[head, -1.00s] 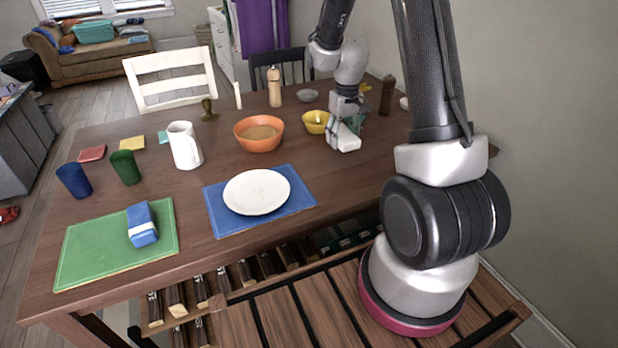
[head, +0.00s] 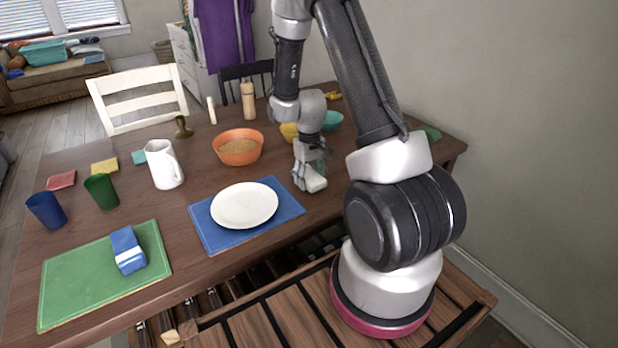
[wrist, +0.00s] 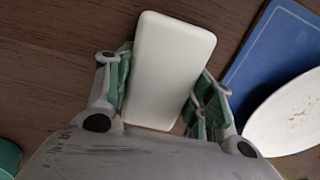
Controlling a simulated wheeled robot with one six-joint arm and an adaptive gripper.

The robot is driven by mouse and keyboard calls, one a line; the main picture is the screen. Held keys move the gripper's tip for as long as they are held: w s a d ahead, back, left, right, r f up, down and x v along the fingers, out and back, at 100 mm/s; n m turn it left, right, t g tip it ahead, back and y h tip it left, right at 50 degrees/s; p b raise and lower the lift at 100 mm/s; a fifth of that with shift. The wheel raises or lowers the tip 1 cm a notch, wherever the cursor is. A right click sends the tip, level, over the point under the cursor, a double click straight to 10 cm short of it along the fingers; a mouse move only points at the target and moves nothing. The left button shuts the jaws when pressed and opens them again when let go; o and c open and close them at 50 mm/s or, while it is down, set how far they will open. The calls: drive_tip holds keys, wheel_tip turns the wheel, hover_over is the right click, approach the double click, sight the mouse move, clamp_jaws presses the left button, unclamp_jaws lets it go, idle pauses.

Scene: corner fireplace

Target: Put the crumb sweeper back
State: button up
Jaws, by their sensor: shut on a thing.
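The crumb sweeper (wrist: 172,65) shows in the wrist view as a smooth white block with rounded corners, between the green-padded fingers of my gripper (wrist: 163,88). My gripper is shut on it. In the head view my gripper (head: 307,178) is low over the wooden table (head: 325,215), right of the blue mat. The sweeper's white end (head: 316,184) pokes out below the fingers there. I cannot tell whether it touches the table.
A white plate (head: 244,205) lies on the blue mat (head: 203,222), left of my gripper. An orange bowl (head: 238,148) with brown contents, a yellow bowl (head: 289,131) and a teal bowl (head: 332,121) stand behind. A blue-and-white packet (head: 127,250) lies on the green mat (head: 75,290).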

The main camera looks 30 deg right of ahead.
drive_tip(key=shift+f, duration=0.25)
drive_tip(key=o, duration=1.3)
drive_tip(key=shift+r, duration=0.1)
wheel_tip(320, 180, up, 12)
wheel_tip(320, 180, up, 10)
drive_tip(key=t, duration=0.1)
hover_over(309, 174)
drive_tip(key=s+a, duration=0.1)
drive_tip(key=s, duration=0.3)
drive_tip(key=s+a+r+t, duration=0.1)
drive_tip(key=s+r, duration=0.3)
drive_tip(key=s, duration=0.2)
drive_tip(key=s+a+r+t, duration=0.1)
drive_tip(key=s+r, duration=0.3)
drive_tip(key=s, duration=0.3)
drive_tip(key=s+a+r+t, duration=0.1)
drive_tip(key=s+a+r, duration=0.1)
drive_tip(key=s+r, duration=0.2)
drive_tip(key=shift+s+r, duration=0.15)
drive_tip(key=shift+s, duration=1.15)
